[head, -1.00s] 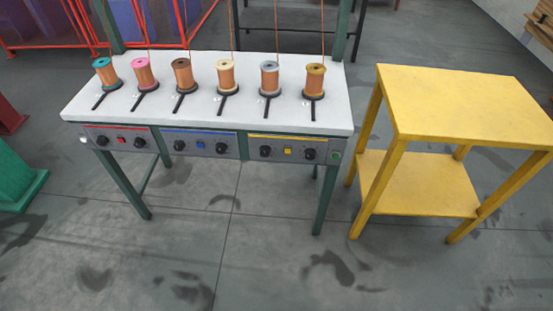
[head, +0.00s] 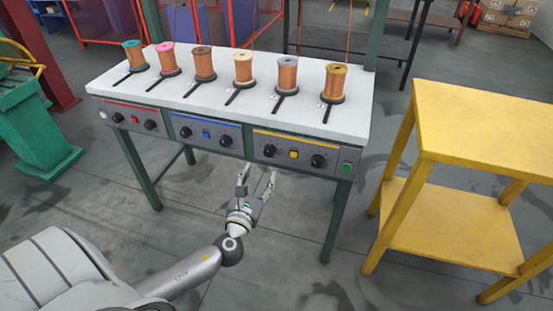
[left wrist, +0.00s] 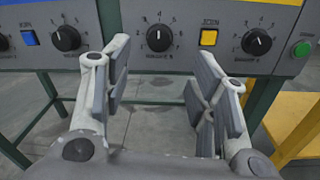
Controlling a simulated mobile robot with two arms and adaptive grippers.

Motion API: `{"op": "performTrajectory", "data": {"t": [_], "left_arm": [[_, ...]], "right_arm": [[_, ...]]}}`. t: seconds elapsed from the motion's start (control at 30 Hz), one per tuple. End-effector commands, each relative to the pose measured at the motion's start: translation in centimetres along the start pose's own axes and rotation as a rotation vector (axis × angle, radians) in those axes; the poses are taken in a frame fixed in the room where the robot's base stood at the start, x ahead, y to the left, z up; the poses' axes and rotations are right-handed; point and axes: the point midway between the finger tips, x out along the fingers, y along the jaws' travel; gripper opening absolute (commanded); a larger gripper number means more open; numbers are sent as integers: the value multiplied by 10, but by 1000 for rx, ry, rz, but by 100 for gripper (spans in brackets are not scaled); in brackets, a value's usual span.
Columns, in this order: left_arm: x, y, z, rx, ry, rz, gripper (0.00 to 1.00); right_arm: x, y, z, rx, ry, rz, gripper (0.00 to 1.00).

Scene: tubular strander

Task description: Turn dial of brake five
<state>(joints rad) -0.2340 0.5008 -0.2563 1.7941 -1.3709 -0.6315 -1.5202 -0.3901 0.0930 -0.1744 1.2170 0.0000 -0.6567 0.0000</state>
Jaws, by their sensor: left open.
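The control box on the table's front edge has red, blue and yellow striped panels, each with two black dials. The dial of brake five appears to be the left dial on the yellow-striped panel (head: 270,150); it also shows in the left wrist view (left wrist: 158,37), its white pointer roughly upward. The small label below it is too blurred to read surely. My left gripper (head: 257,176) is open and empty, just below and in front of this dial, apart from it. In the left wrist view its two fingers (left wrist: 162,62) spread below and either side of the dial. My right gripper is out of view.
A yellow button (left wrist: 208,37) and another dial (left wrist: 256,41) sit right of the dial, then a green button (left wrist: 301,49). Copper spools (head: 286,75) with black levers stand on the white tabletop (head: 330,115). A yellow table (head: 480,125) stands at right. Floor before the box is open.

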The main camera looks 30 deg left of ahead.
Motion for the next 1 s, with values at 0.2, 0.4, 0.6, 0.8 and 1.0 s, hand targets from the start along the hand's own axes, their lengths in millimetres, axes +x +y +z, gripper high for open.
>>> {"op": "performTrajectory", "data": {"t": [0.2, 0.4, 0.6, 0.8, 1.0], "left_arm": [[39, 0, 0, -5, 0, 2, 52], [72, 0, -1, -6, 2, 0, 52], [92, -1, -1, -6, 3, 0, 52], [97, -1, -1, -6, 4, -1, 52], [97, 0, -1, -7, 4, -1, 50]], "right_arm": [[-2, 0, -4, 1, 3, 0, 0], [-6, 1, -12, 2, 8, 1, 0], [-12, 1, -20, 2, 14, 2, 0], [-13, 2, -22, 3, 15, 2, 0], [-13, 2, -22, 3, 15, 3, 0]]}}
